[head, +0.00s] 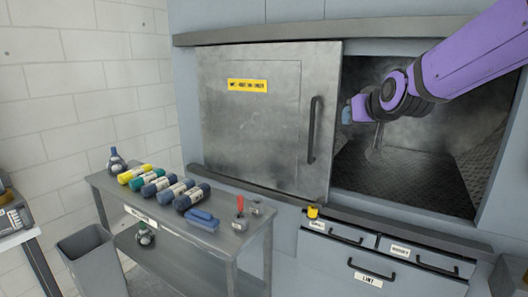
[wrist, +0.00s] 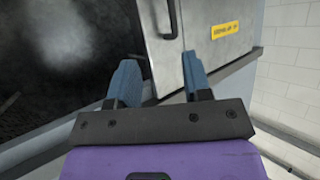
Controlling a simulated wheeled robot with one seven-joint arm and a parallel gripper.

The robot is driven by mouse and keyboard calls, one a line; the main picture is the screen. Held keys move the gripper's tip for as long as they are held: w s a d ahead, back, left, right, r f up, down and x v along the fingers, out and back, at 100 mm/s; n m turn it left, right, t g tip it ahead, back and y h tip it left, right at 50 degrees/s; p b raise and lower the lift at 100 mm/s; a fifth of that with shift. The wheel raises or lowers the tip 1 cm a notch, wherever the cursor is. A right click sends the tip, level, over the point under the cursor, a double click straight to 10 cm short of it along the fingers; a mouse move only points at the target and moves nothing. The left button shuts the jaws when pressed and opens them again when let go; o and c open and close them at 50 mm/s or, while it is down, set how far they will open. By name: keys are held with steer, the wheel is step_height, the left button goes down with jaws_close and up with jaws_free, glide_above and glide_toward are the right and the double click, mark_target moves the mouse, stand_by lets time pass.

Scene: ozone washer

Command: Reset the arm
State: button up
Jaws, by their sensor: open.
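My purple arm reaches from the upper right into the open chamber (head: 440,150) of the washer in the head view. My gripper (head: 350,112) is inside or at the opening, just right of the sliding door. In the wrist view, my gripper (wrist: 160,80) shows two blue fingers spread apart with nothing between them. The grey metal door (head: 250,110) with a yellow label covers the left part of the opening. The door also shows in the wrist view (wrist: 215,55), beyond the fingers. In the head view, my arm hides part of the chamber.
A grey table (head: 150,205) on the left holds several rolls, a blue block (head: 203,220) and a red-handled tool (head: 240,206). A grey bin (head: 93,262) stands beside it. Drawers (head: 390,262) lie below the opening. A yellow item (head: 313,212) sits on the ledge.

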steer(key=s+d+f+g, duration=0.2)
steer(key=s, duration=0.9)
steer(key=s+d+f+g+h, duration=0.1)
steer(key=s+d+g, duration=0.2)
steer(key=s, duration=0.8)
steer(key=s+d+f+m+g, duration=0.1)
steer(key=s+d+f+g, duration=0.1)
steer(key=s, duration=0.9)
steer(key=shift+d+f+g+h, duration=0.2)
steer(key=shift+f+g+h, duration=0.1)
steer(key=shift+g, duration=0.1)
